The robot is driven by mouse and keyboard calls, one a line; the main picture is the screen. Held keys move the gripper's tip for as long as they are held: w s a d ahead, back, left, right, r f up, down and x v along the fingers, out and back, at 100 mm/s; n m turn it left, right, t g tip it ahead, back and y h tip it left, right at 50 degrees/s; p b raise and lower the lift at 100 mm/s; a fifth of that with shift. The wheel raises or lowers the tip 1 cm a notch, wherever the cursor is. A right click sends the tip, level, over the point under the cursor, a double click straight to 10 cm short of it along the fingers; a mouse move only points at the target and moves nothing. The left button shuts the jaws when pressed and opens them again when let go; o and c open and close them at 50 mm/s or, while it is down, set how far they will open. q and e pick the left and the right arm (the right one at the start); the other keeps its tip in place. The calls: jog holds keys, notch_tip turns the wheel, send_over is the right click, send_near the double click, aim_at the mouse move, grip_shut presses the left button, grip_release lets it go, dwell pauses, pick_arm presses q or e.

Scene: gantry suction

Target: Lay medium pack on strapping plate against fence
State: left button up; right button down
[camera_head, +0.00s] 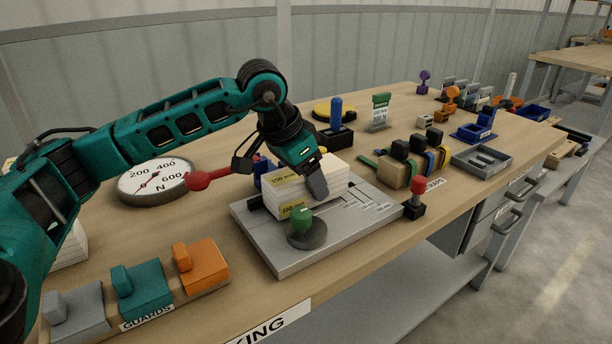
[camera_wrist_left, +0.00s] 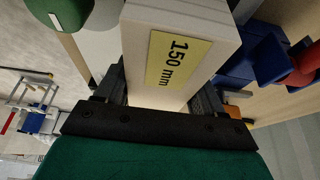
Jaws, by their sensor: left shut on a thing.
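My left gripper (camera_head: 316,180) is shut on a white pack (camera_head: 322,172) with a yellow label, which reads 150 mm in the left wrist view (camera_wrist_left: 180,60). The pack is over the grey strapping plate (camera_head: 270,250). Another white pack with a yellow label (camera_head: 295,208) shows directly beneath it on the plate; I cannot tell whether the two touch. A dark raised bar (camera_head: 254,203), perhaps part of the fence, shows at the plate's left; the packs hide most of it. A green knob on a round grey base (camera_head: 306,236) stands on the plate's front. My right gripper is not in view.
A round dial (camera_head: 153,180) and a red paddle (camera_head: 205,178) lie left of the plate. Grey, teal and orange guards (camera_head: 140,290) line the front left. A red-topped post (camera_head: 416,195) stands by the plate's right corner. A strapped brown block (camera_head: 397,175) lies behind it.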

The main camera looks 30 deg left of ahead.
pick_arm(q)
jog(key=shift+f+b, duration=0.35)
jog(key=shift+f, duration=0.1)
jog(key=o, duration=1.4)
jog(key=p+v, duration=0.2)
jog(key=v, duration=1.1)
jog(key=shift+p, duration=0.3)
jog(key=shift+d, duration=0.1)
